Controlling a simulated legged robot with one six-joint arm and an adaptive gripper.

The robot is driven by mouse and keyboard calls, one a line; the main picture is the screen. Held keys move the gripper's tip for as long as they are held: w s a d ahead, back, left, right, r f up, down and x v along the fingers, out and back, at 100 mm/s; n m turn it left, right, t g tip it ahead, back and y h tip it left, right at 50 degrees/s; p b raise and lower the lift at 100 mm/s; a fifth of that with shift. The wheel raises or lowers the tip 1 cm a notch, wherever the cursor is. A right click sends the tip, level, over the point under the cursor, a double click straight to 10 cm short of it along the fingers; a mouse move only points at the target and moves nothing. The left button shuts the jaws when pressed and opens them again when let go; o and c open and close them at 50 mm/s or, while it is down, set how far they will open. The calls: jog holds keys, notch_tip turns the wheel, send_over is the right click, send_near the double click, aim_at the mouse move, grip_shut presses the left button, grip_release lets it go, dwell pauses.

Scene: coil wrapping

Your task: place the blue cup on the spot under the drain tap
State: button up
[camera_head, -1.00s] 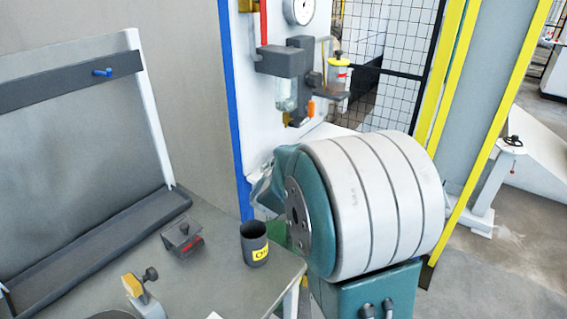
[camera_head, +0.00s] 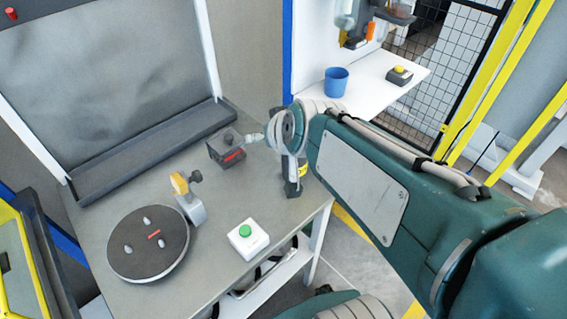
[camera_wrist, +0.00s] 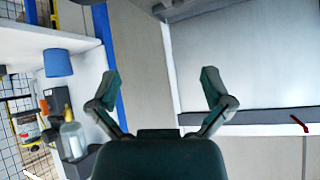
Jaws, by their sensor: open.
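The blue cup (camera_head: 336,82) stands upright on a white shelf (camera_head: 385,85) at the back. It also shows at the upper left of the wrist view (camera_wrist: 58,62), where the scene appears upside down. The drain tap unit (camera_head: 356,38), with a clear bowl and an orange part (camera_head: 371,30), hangs on the panel above the shelf. The spot under it cannot be made out clearly. My gripper (camera_wrist: 160,92) has its fingers wide apart with nothing between them. The cup is off to the left of the fingers in the wrist view, apart from them.
The bench also holds a round plate (camera_head: 147,243) and a green-button box (camera_head: 247,239).

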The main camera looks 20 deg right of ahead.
jog(key=s+f+n+g, duration=0.1)
jog(key=s+g, duration=0.3)
jog(key=s, duration=0.8)
jog(key=shift+s+a+f+h, duration=0.15)
jog(key=shift+a+f+h, duration=0.15)
jog(key=shift+a, duration=0.15)
dwell(1.3)
